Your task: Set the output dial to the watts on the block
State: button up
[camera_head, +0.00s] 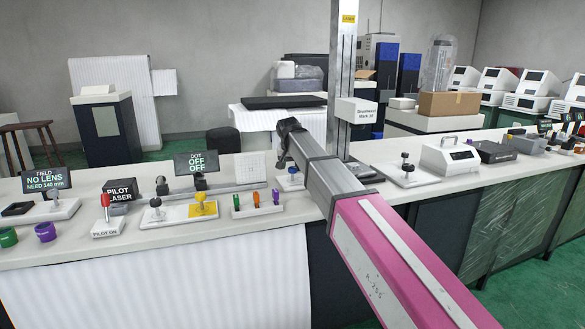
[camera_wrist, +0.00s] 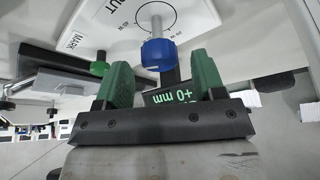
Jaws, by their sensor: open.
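In the wrist view the output dial is a blue knob (camera_wrist: 158,54) on a shaft from a white panel (camera_wrist: 120,35). The panel has a printed ring, a partly cut-off label ending in "UT", and a "40 W" mark. My gripper (camera_wrist: 161,63) is open, its two green fingers pointing at the panel on either side of the knob. The knob is between or just beyond the fingertips; I cannot tell whether they touch it. I cannot make out the knob's pointer setting. No block with a watt figure is readable in either view.
A green knob (camera_wrist: 99,68) stands close to the left finger, near a "MARK" label. A display reading "+0 mm" (camera_wrist: 173,97) shows between the fingers.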

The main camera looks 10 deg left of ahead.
jog(key=shift+w+f, duration=0.25)
jog(key=shift+f, duration=0.3)
jog(key=c, duration=0.9)
jog(key=shift+n, duration=0.3)
jog(key=n+y, duration=0.1)
jog(key=n, duration=0.1)
jog(key=n+y, duration=0.1)
jog(key=n, duration=0.2)
jog(key=shift+d+g, duration=0.1)
jog(key=shift+g, duration=0.2)
jog(key=n+y, duration=0.1)
jog(key=n, duration=0.2)
jog(key=n+g, duration=0.1)
jog(key=n, duration=0.2)
jog(key=shift+w+g+y, duration=0.1)
jog(key=shift+g+y, duration=0.2)
jog(key=shift+y, duration=0.1)
jog(key=shift+n, duration=0.3)
